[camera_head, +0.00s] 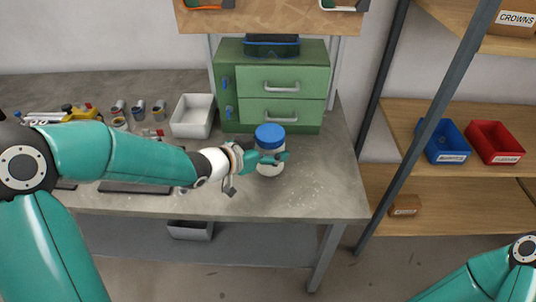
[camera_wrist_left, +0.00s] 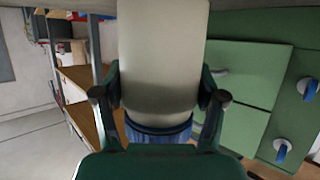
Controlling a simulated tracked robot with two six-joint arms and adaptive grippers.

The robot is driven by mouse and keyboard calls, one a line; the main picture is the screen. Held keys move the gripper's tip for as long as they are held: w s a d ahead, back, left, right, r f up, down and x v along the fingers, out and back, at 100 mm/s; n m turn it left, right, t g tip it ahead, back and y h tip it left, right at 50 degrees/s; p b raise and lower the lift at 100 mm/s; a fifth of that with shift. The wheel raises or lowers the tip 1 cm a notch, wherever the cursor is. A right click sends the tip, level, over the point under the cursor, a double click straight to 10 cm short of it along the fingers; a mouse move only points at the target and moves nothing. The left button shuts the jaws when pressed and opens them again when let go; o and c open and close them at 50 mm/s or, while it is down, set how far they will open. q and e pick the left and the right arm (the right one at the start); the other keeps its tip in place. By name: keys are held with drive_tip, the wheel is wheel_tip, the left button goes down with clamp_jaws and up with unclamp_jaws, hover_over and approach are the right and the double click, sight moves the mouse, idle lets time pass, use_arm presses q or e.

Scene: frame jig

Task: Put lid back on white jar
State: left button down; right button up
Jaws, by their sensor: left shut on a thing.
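The white jar (camera_head: 270,170) stands near the right part of the grey workbench, in front of the green drawers. Its blue lid (camera_head: 270,131) is on top of it, level as far as I can see. My left gripper (camera_head: 272,157) reaches in from the left and is shut around the jar's body, below the lid. In the left wrist view, the picture is upside down: the pale jar body (camera_wrist_left: 162,60) fills the middle between the fingers (camera_wrist_left: 158,98), with the ribbed blue lid (camera_wrist_left: 158,133) below it. A dark band shows between body and lid. My right gripper is out of view.
The green drawer cabinet (camera_head: 282,80) stands close behind the jar. A white bin (camera_head: 192,115) and several small cans (camera_head: 138,108) are to the left. The bench (camera_head: 325,190) is clear right of the jar. A shelf with blue (camera_head: 441,141) and red (camera_head: 494,142) bins stands at right.

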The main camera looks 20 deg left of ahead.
use_arm(q)
drive_tip(key=shift+f, duration=0.9)
drive_tip(key=shift+f, duration=0.15)
drive_tip(key=shift+c, duration=0.4)
unclamp_jaws()
drive_tip(key=p+v, duration=0.1)
drive_tip(key=v, duration=1.1)
drive_tip(key=shift+p, duration=0.4)
